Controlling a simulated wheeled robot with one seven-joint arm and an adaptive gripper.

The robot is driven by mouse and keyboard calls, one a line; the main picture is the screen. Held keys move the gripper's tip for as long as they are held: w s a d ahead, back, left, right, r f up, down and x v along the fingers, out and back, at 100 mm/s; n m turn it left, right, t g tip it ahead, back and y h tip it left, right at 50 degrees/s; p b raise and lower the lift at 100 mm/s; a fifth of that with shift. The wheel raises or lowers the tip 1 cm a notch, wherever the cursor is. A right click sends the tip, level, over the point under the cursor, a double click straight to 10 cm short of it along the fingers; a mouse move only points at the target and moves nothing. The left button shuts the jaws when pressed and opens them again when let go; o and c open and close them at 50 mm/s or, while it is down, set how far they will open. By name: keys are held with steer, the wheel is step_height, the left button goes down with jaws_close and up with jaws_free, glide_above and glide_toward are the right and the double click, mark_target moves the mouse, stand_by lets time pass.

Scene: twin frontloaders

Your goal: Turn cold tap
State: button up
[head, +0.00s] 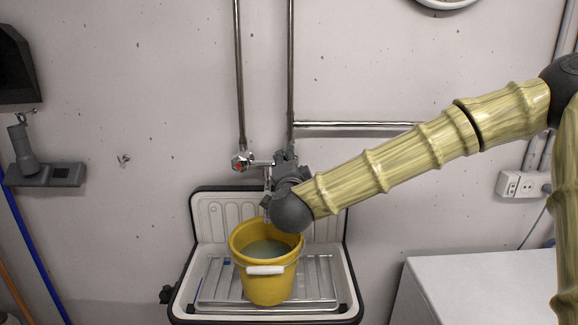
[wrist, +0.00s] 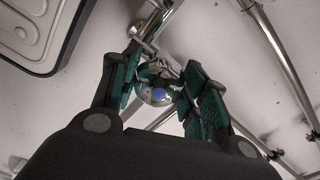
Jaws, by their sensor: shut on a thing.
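In the wrist view, the cold tap (wrist: 156,94) is a chrome knob with a blue cap between the two green-padded fingers of my gripper (wrist: 160,90). The fingers are closed on it. In the head view, my gripper (head: 286,160) is at the right end of the wall faucet and hides the cold tap. The hot tap (head: 240,161), with a red cap, is at the left end of the faucet. The chrome spout (head: 268,180) hangs down between them, partly behind my gripper.
A yellow bucket (head: 244,262) holding liquid stands on the metal rack of the sink (head: 197,225) below the faucet. Pipes (head: 238,70) run up the wall. A white appliance (head: 480,285) is at lower right. A grey holder (head: 45,175) is on the left wall.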

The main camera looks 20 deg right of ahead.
steer(key=o, duration=1)
steer(key=shift+d, duration=0.1)
steer(key=v, duration=1.2)
